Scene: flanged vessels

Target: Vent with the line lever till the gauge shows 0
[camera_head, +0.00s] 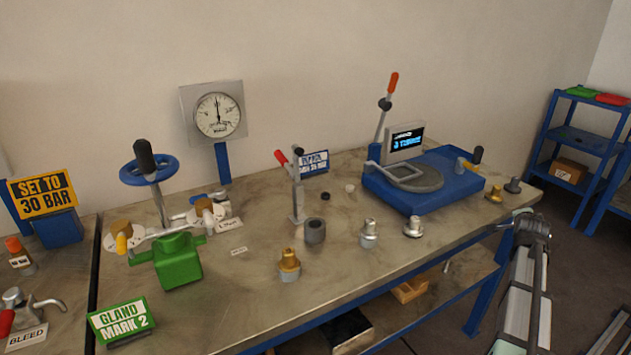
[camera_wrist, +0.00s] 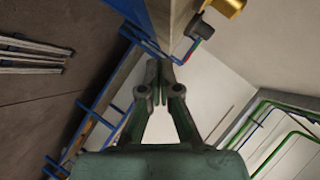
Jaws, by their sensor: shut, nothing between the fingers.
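The round pressure gauge (camera_head: 217,114) sits on a grey plate on a blue post at the back of the bench. Its needle points about straight up; the figures are too small to read. Several levers show, and I cannot tell for certain which is the line lever. A red-handled lever (camera_head: 282,157) tops a slim metal stand mid-bench. An orange-handled lever (camera_head: 393,84) rises from the blue machine. A red handle (camera_head: 5,322) shows by the BLEED sign at far left. My gripper (camera_wrist: 159,80) is shut and empty, beyond the bench's right end, away from the levers.
A blue handwheel (camera_head: 149,170), a green clamp-like block (camera_head: 178,262) and loose brass and steel fittings crowd the bench. The blue machine (camera_head: 425,185) fills its right end. A blue shelf rack (camera_head: 578,140) stands at far right, with open floor before it.

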